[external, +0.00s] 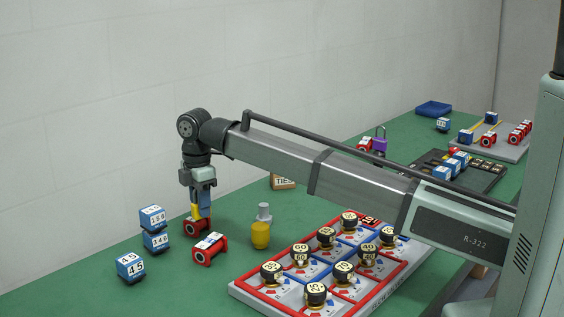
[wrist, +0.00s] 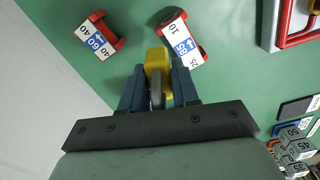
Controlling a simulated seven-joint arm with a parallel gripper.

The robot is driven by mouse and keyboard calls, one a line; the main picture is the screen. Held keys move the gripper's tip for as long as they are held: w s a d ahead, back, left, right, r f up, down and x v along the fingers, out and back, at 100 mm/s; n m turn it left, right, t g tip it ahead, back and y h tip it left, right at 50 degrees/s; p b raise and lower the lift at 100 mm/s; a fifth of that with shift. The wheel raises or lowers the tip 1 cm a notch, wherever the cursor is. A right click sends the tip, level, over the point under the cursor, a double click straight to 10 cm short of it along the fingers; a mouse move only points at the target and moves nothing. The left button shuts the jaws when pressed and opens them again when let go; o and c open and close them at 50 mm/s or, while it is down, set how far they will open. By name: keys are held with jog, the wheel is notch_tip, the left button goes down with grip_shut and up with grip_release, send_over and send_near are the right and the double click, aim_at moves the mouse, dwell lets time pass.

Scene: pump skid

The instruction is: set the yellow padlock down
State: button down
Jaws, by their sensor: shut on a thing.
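The yellow padlock (wrist: 156,60) shows in the wrist view between my gripper's (wrist: 158,92) dark blue fingers, its grey shackle gripped. In the external view my gripper (external: 201,200) points down at the left of the green table, with a small strip of the yellow padlock (external: 195,212) visible at its fingers. A red block (external: 197,228) lies below or behind it; I cannot tell whether they touch. A red-and-white block (external: 209,249) lies just to the right. The padlock's underside and any contact with the table are hidden.
Two stacked blue blocks (external: 154,229) and a single blue block (external: 130,267) stand to the left. A yellow bottle-like thing (external: 261,235) with a grey top stands to the right. A purple padlock (external: 379,145) sits farther back.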

jog(key=m, duration=0.2)
send_over(215, 215)
jog(key=s+d, duration=0.2)
jog(key=s, duration=0.2)
jog(key=w+a+n, duration=0.2)
jog(key=w, duration=0.2)
jog(key=shift+w+f+n, duration=0.1)
jog(key=shift+f+n, duration=0.5)
jog(key=shift+f, duration=1.75)
jog(key=shift+f+n, duration=0.6)
jog(key=shift+f, duration=1.75)
jog(key=shift+f, duration=0.2)
jog(key=c, duration=0.8)
grip_release()
jog(key=shift+c, duration=0.2)
jog(key=shift+r, duration=0.15)
notch_tip(215, 215, up, 12)
